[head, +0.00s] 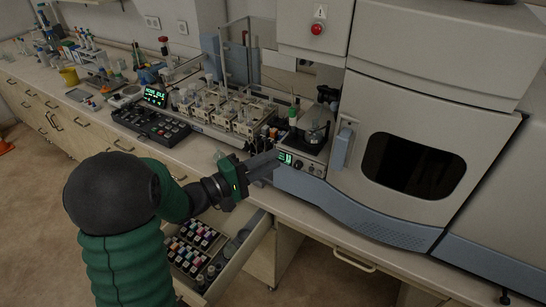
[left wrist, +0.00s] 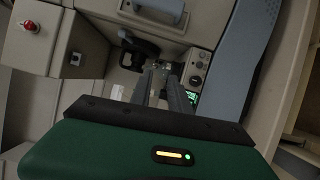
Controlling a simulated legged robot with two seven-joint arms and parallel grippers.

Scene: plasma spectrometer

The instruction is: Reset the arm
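My left arm (head: 125,215) is green with a black joint and comes in from the lower left in the head view. My left gripper (head: 276,160) reaches over the bench edge, in front of the small instrument with the green display (head: 286,158). My right gripper is not in view.
An open drawer (head: 240,262) with several small vials lies below my left forearm. The large spectrometer cabinet (head: 400,165) with a dark window stands to the right. A black control panel (head: 150,124) and a rack of glassware (head: 228,112) stand on the bench (head: 200,150).

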